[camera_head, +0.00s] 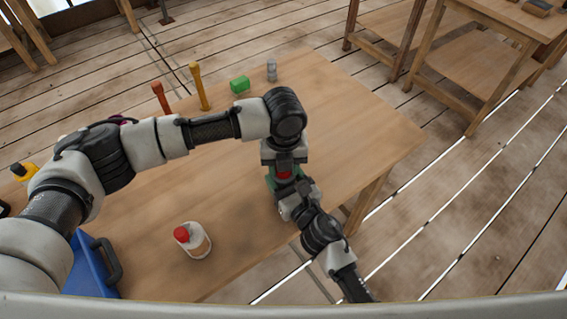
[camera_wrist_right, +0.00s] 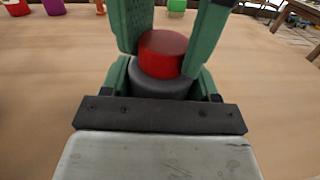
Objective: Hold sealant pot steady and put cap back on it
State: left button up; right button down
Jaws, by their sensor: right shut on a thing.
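The dark grey sealant pot (camera_wrist_right: 160,84) stands between the green fingers of my right gripper (camera_wrist_right: 162,85) in the wrist view. My right gripper is shut on it. The red cap (camera_wrist_right: 163,54) is at the top of the pot; I cannot tell whether it is seated. The cap also shows in the head view (camera_head: 284,173). My left gripper (camera_head: 284,165) points down from above, near the table's right edge. Its green fingers (camera_wrist_right: 172,40) are apart, on either side of the cap. I cannot tell whether they press on it. The arms hide most of the pot in the head view.
A white bottle with a red top (camera_head: 196,242) stands on the wooden table (camera_head: 350,130). A blue container (camera_head: 88,268) is at front left. The table's right part is clear.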

pick_arm(q)
jog(key=o, duration=0.9)
